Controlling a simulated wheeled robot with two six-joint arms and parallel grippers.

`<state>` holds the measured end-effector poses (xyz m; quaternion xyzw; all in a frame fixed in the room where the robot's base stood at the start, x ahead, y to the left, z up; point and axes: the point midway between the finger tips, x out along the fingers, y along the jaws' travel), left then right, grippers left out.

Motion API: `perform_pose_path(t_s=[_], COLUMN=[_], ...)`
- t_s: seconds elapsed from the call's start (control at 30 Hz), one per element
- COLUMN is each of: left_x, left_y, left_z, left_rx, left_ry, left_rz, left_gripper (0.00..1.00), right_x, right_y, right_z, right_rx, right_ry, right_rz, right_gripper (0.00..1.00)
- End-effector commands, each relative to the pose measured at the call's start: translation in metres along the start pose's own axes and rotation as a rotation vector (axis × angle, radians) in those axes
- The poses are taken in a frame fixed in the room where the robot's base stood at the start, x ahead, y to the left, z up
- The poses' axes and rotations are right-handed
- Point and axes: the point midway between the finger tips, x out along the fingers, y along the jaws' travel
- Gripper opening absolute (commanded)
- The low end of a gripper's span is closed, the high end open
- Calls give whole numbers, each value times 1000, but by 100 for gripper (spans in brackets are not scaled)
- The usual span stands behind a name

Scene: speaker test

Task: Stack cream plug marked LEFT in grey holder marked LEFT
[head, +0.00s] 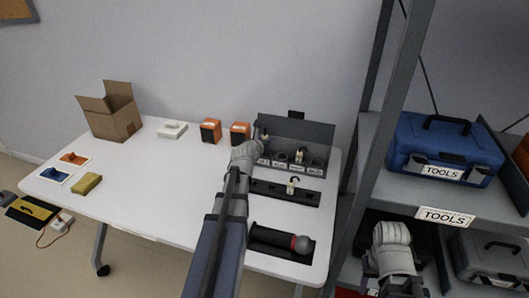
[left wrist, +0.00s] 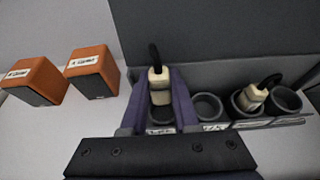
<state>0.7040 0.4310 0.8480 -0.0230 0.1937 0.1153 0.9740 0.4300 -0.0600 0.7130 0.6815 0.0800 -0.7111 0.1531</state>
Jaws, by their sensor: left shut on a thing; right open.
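My left gripper (left wrist: 160,98) is shut on a cream plug (left wrist: 158,76) with a black cable loop. It holds the plug upright at the leftmost grey holder (left wrist: 160,115); I cannot tell how deep it sits. In the head view my left gripper (head: 262,143) is at the left end of the holder row, its plug mostly hidden. Another cream plug (left wrist: 254,93) stands in the third holder (left wrist: 237,104); it also shows in the head view (head: 299,157). The plug and holder marks are too small to read. My right gripper (head: 390,262) is open, low by the shelf.
A third cream plug (head: 291,184) stands on a dark strip (head: 265,187). A dark tray holds a black-handled tool (head: 275,238). Two orange boxes (head: 210,131) stand left of the grey back panel (head: 318,133). A shelf with a blue toolbox (head: 442,148) is right. The table's left middle is clear.

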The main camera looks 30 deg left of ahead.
Motion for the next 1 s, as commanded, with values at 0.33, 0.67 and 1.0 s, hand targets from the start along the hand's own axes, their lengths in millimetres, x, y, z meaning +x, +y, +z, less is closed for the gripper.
perform_pose_path(t_s=[0.33, 0.67, 1.0], left_x=[16, 16, 18], left_y=[0, 0, 0], left_z=[-40, -39, -44], left_rx=[0, 0, 0], left_ry=[0, 0, 1], left_rz=[0, 0, 0], left_gripper=[0, 0, 42], right_x=[43, 42, 47], right_y=[-4, -4, -4], right_z=[-2, -2, -3], right_rx=[0, 0, 0], right_ry=[0, 0, 0], right_rz=[0, 0, 0], right_gripper=[50, 50, 50])
